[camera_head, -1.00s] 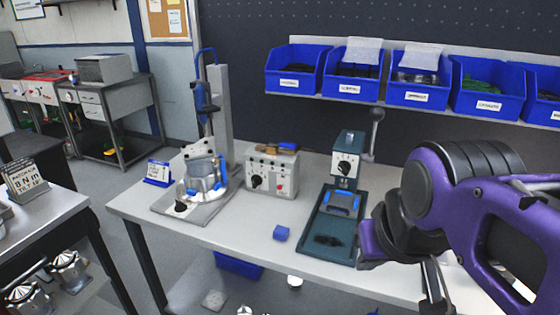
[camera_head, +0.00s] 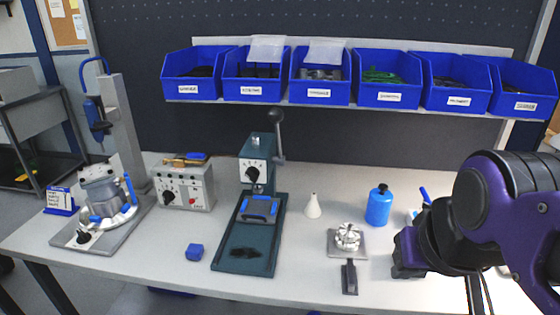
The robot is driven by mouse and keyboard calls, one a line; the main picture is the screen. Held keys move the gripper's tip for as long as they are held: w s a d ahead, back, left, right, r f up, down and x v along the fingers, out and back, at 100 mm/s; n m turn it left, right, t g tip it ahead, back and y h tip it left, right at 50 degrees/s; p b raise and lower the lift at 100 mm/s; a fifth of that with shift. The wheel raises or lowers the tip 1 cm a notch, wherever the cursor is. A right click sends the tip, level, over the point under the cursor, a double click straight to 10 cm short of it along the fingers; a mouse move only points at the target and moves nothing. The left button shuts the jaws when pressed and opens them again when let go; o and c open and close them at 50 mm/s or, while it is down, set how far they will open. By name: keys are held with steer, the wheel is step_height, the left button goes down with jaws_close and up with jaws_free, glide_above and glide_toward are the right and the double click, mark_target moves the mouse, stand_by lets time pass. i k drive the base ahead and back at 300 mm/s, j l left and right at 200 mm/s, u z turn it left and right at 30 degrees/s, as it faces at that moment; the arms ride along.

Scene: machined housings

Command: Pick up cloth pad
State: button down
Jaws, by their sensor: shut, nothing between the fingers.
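I cannot make out a cloth pad for certain. My purple and black arm is at the right edge, over the right end of the bench, well apart from both. My gripper's fingertips cannot be made out; the arm runs off or hides its end.
The grey bench (camera_head: 150,285) holds a clamped housing (camera_head: 103,195), a control box (camera_head: 184,186), a green lever press (camera_head: 253,215), a white cone (camera_head: 312,206), a small fixture (camera_head: 347,240) and a blue bottle (camera_head: 379,206). Blue bins (camera_head: 320,92) line the back. The bench's front left is mostly clear.

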mark_target(194, 251)
steer(key=j, duration=1.5)
steer(key=z, duration=0.05)
